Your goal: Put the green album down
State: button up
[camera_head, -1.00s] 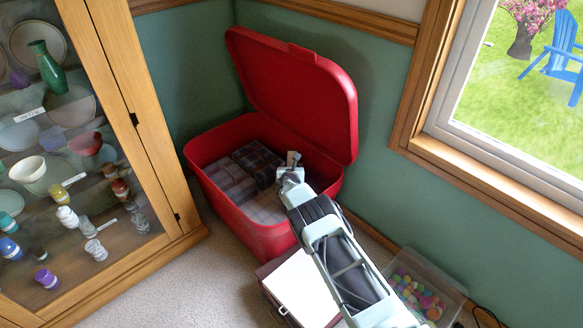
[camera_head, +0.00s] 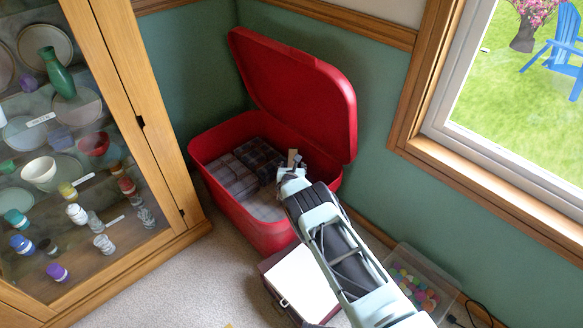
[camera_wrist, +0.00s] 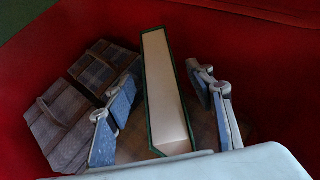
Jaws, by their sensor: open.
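The green album (camera_wrist: 166,95) stands on edge inside the red chest (camera_head: 262,236), its pale page edges facing the wrist camera. In the wrist view my gripper (camera_wrist: 165,88) is open, with one finger on each side of the album and visible gaps between. In the head view my gripper (camera_head: 291,172) reaches down into the right part of the chest. Only a small tan sliver shows beside it there, and I cannot tell whether it is the album. The album's lower end is hidden.
The open lid (camera_head: 300,90) stands behind. A white-topped case (camera_head: 302,283) and a clear bin of colored balls (camera_head: 418,285) sit in front. A glass cabinet (camera_head: 165,150) stands at left.

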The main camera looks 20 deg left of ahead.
jog(key=p+v, duration=0.5)
jog(key=v, duration=0.3)
jog(key=shift+s, duration=0.2)
jog(key=shift+d+r, duration=0.1)
jog(key=shift+r, duration=0.05)
